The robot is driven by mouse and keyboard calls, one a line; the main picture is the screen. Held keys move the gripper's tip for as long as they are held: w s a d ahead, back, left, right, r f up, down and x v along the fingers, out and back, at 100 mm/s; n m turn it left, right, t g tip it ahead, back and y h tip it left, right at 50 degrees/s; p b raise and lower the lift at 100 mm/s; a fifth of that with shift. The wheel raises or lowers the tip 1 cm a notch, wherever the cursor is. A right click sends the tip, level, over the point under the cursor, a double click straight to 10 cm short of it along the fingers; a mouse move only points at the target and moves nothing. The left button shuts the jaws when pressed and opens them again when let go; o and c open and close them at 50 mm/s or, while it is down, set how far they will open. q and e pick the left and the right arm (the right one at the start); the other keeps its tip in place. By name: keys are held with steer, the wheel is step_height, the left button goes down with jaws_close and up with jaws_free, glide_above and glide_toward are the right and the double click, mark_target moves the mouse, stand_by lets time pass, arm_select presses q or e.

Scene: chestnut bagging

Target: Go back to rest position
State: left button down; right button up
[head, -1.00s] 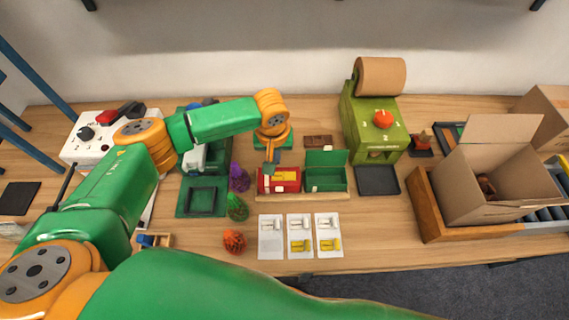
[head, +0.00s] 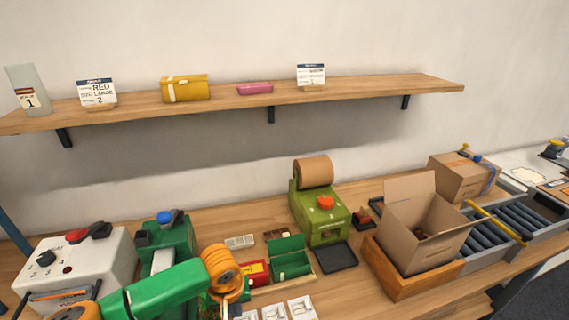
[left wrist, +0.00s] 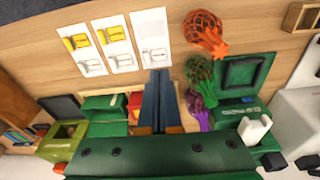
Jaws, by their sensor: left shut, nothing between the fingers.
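My left gripper (left wrist: 158,76) shows in the left wrist view with its two dark fingers together and nothing between them. It is above the table, between white cards and net bags. In the head view the left arm comes in from the lower left, with its orange wrist (head: 222,268) over the table beside the red box (head: 255,272); the fingers there are mostly cut off by the lower edge. An open green box (head: 290,262) stands just right of the red one. My right gripper is in neither view.
An orange net bag (left wrist: 206,32), a green one (left wrist: 199,70) and a purple one (left wrist: 198,108) lie near the left gripper. A green dispenser (head: 322,215), an open carton (head: 415,235) and a white machine (head: 75,265) stand on the table. A shelf (head: 225,105) runs above.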

arm_select(q)
steer(key=s+d+f+m+t+h, duration=0.1)
steer(key=s+d+f+m+h, duration=0.1)
steer(key=s+d+m+h, duration=0.6)
steer(key=s+a+f+n+y, duration=0.25)
steer(key=s+a+y, duration=0.65)
steer(key=a, duration=0.5)
step_height(320, 180, down, 11)
steer(key=s+h+b, duration=0.1)
steer(key=s+a+f+b, duration=0.1)
steer(key=s+f, duration=0.6)
steer(key=f, duration=0.2)
steer(key=s+f+g+b, duration=0.1)
steer(key=s+f+b, duration=0.1)
steer(key=s+f, duration=0.5)
step_height(320, 180, down, 3)
steer(key=shift+s+a+r+g, duration=0.1)
steer(key=shift+s+a+g, duration=0.2)
steer(key=shift+a, duration=0.1)
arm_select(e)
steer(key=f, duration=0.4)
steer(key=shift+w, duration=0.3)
arm_select(q)
steer(key=shift+n, duration=0.25)
